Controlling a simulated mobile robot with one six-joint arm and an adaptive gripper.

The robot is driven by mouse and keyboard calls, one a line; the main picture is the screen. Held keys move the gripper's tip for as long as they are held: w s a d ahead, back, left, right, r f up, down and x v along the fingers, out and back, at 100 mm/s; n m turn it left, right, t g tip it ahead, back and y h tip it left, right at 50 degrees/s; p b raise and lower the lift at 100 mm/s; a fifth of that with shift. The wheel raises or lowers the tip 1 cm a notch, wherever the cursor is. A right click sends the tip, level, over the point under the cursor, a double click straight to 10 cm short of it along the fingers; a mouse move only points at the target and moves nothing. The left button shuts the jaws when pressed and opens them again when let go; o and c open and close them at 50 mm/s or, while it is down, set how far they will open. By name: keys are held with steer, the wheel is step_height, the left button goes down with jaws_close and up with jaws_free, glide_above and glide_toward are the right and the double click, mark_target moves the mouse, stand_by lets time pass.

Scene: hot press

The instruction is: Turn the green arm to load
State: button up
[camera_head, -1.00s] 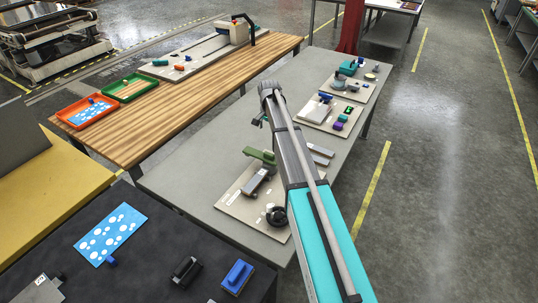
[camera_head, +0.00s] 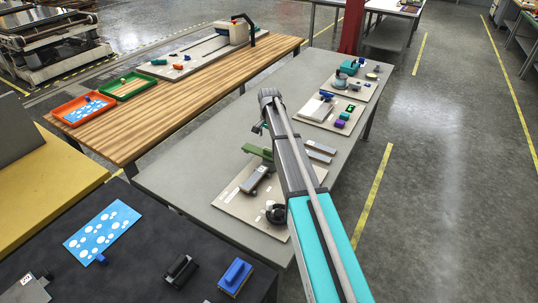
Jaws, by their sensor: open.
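The green arm (camera_head: 258,153) is a short green bar on the left side of a beige board on the grey table. A grey block (camera_head: 254,179) lies just in front of it. My gripper (camera_head: 262,126) shows only in part, beyond and above the green arm, apart from it in the picture; its fingers are small and mostly hidden behind my arm's end. It is open, and I see nothing in it. My arm crosses over the board and hides its middle.
The beige board (camera_head: 235,207) also carries a dark round knob (camera_head: 277,213) and grey plates (camera_head: 320,152). Further boards with small parts stand at the grey table's far end. A wooden table (camera_head: 150,118) with orange and green trays is at left. A black table with blue items is in front.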

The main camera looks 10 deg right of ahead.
mark_target(269, 150)
steer(key=shift+f+b, duration=3.25)
steer(key=shift+f, duration=0.3)
steer(key=c, duration=1.2)
steer(key=shift+a, duration=0.1)
